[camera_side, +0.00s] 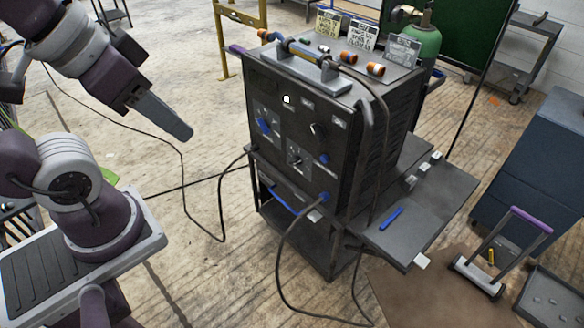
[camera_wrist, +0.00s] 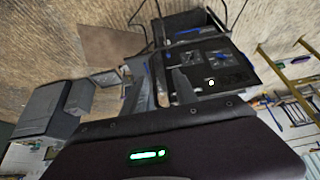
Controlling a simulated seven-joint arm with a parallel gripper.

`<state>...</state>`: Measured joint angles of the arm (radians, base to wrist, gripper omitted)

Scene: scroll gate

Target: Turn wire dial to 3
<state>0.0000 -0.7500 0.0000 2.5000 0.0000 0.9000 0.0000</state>
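The dark welding machine (camera_side: 290,130) has a front panel with several dials and labels too small to read. A blue-handled dial (camera_side: 263,127) is on the panel's left, a dial (camera_side: 296,159) with a light face is low in the middle, and a knob (camera_side: 318,130) is on the right. I cannot tell which is the wire dial or its setting. My gripper (camera_side: 182,132) is left of the panel, apart from it and touching nothing visible. Its finger opening is unclear. The panel (camera_wrist: 207,65) also shows in the wrist view beyond my gripper.
A side shelf (camera_side: 420,215) holding a blue item (camera_side: 391,218) juts from the machine's right. Black cables (camera_side: 283,270) loop in front and across the floor. A green gas cylinder (camera_side: 425,42) stands behind, and a blue cabinet (camera_side: 535,165) at right. Open air lies between gripper and panel.

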